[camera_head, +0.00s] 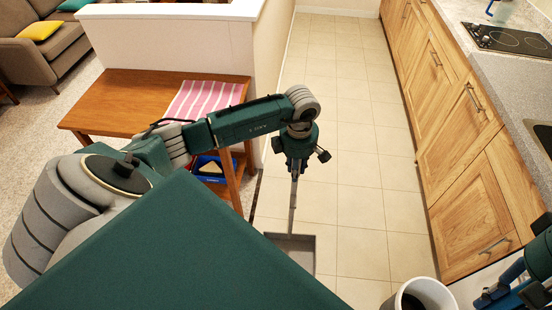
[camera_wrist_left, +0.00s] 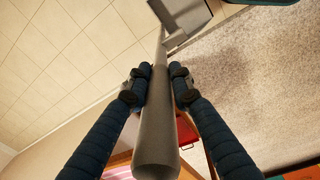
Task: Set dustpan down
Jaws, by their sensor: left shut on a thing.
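The grey dustpan has a long handle and a wide pan (camera_head: 290,252). It hangs below my left gripper (camera_head: 296,163), over the tiled floor beside the wooden table. The pan's lower part is hidden by my own body. In the left wrist view, my left gripper (camera_wrist_left: 158,80) is shut around the dustpan's thick round handle (camera_wrist_left: 157,125), and the pan (camera_wrist_left: 183,18) shows at the far end. My right gripper (camera_head: 500,290) is partly in view at the lower right, and its finger opening is unclear.
A wooden table (camera_head: 120,95) with a pink striped cloth (camera_head: 203,98) stands left of my left gripper. A white bin (camera_head: 400,296) stands at the bottom right. Wooden cabinets (camera_head: 465,150) line the right side. The tiled floor (camera_head: 345,110) between is clear.

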